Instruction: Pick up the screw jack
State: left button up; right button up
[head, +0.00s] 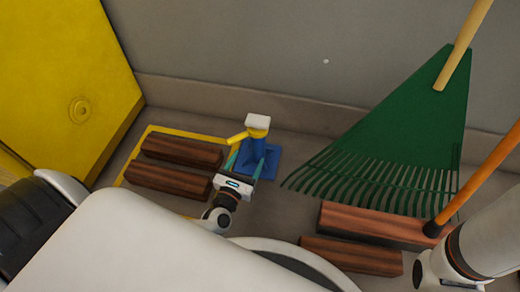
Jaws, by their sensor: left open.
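The screw jack (257,145) stands upright on the floor near the back wall. It has a square blue base, a blue body, a yellow collar with a yellow handle pointing left, and a pale top. My left gripper (243,165) is open just in front of it, its two teal fingers pointing at the blue body, one on each side. I cannot tell whether they touch it. My right arm comes in at the lower right, and its gripper is outside the picture.
Two wooden blocks (182,150) lie left of the jack inside a yellow floor outline (133,166). Two more wooden blocks (380,224) lie at the right. A green rake (425,115) leans on the grey wall (235,45). A yellow cabinet (55,75) stands at the left.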

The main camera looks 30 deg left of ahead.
aim_at(255, 144)
pick_arm(q)
jog(key=w+b, duration=0.1)
jog(key=w, duration=0.3)
jog(key=shift+w+a, duration=0.1)
jog(key=shift+a, duration=0.05)
jog(key=w+b, duration=0.1)
jog(key=w, duration=0.2)
jog(key=w+b, duration=0.1)
jog(key=shift+w+a+b, duration=0.2)
jog(key=shift+a+b, duration=0.1)
jog(key=shift+b, duration=0.05)
jog(key=shift+w+r, duration=0.1)
jog(key=shift+w, duration=0.25)
grip_shut()
jog(key=shift+w+r, duration=0.1)
jog(key=shift+r, duration=0.15)
